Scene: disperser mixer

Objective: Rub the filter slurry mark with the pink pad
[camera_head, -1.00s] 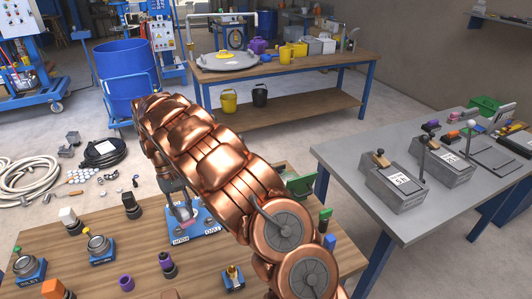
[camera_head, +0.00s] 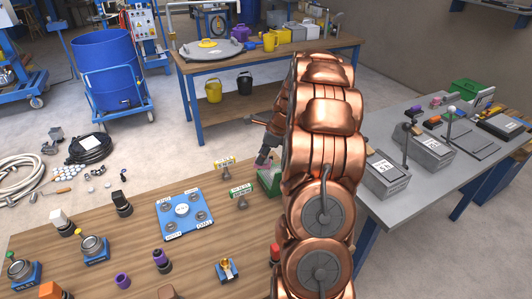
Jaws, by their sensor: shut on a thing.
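My gripper (camera_head: 265,160) is at the back right of the wooden table, left of my copper-coloured arm. It is shut on a small pink thing, seemingly the pink pad (camera_head: 264,168), which is mostly hidden by the fingers. Gripper and pad are just above or at a green block or box (camera_head: 268,183); I cannot tell whether they touch. A blue plate (camera_head: 183,227) with several round grey spots, a white centre disc and small labels lies to the left. The labels are too small to read, and I cannot pick out the filter slurry mark.
Two small labelled stands (camera_head: 240,196) are between the plate and the green block. A grey bench (camera_head: 400,215) with metal boxes is on the right, partly behind my arm.

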